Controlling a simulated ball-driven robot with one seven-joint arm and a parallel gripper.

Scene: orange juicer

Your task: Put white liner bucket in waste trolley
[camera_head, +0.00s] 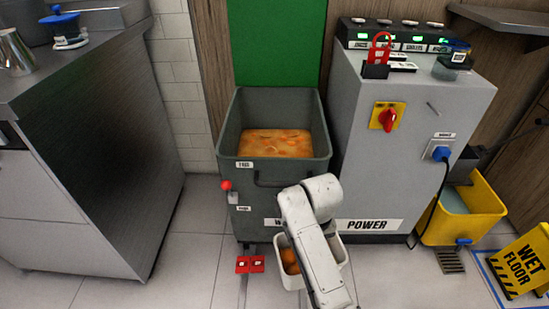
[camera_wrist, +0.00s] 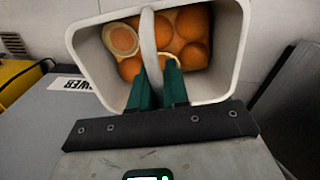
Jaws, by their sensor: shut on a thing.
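The white liner bucket (camera_head: 291,283) hangs in front of the waste trolley, partly hidden by my arm in the head view. In the wrist view the bucket (camera_wrist: 224,60) holds several oranges, one a cut half. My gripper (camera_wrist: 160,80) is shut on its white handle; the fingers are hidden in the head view. The grey waste trolley (camera_head: 262,200) stands against the wall, open at the top, with orange pulpy waste (camera_head: 275,144) inside. The bucket is below the trolley's rim; whether it touches the floor I cannot tell.
A grey power cabinet (camera_head: 395,150) stands right of the trolley, a steel counter (camera_head: 95,165) to the left. A yellow mop bucket (camera_head: 465,212) and a wet floor sign (camera_head: 522,262) are at right. Red pedals (camera_head: 250,264) lie on the floor before the trolley.

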